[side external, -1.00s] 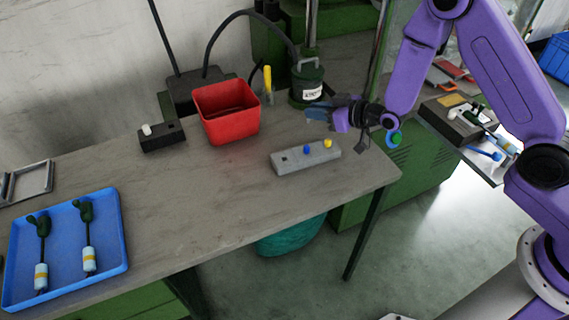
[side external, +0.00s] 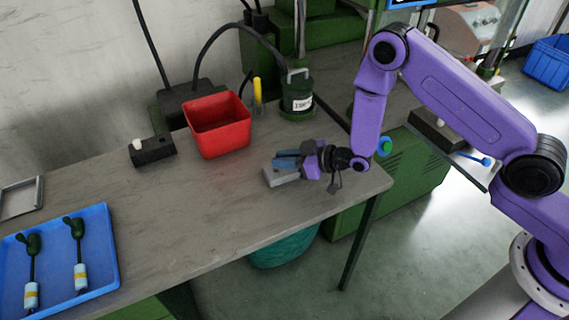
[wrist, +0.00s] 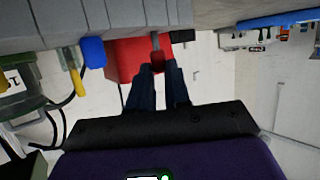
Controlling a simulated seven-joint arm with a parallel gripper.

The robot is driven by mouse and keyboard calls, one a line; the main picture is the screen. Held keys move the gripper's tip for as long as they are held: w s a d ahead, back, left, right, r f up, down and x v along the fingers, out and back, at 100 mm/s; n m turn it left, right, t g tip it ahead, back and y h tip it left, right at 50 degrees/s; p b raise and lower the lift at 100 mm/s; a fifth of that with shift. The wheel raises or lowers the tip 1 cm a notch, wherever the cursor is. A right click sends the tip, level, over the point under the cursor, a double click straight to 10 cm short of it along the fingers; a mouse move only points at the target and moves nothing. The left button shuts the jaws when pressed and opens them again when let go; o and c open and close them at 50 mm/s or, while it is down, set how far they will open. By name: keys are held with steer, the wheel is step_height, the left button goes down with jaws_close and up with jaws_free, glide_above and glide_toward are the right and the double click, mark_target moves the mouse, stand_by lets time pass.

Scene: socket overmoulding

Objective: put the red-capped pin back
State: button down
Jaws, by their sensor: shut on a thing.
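My gripper (side external: 288,160) is low over the grey block (side external: 283,179) on the bench and hides most of its top. In the wrist view my gripper (wrist: 160,66) is shut on the red-capped pin (wrist: 157,61). The pin's grey shaft (wrist: 155,41) points at the block (wrist: 50,20), which fills the top left of that view. I cannot tell whether the shaft's tip is in a hole. A blue cap (wrist: 92,52) stands on the block beside my fingers. The pin is hidden in the side view.
A red bin (side external: 218,132) stands behind the block. A black box with a white knob (side external: 152,152) is left of it. A green canister (side external: 297,96) and a yellow-handled tool (side external: 257,90) stand at the back. A blue tray (side external: 102,262) is at the left; the bench between is clear.

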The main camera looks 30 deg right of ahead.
steer(key=shift+f, duration=0.9)
steer(key=c, duration=1.1)
jaws_free()
steer(key=shift+f, duration=0.1)
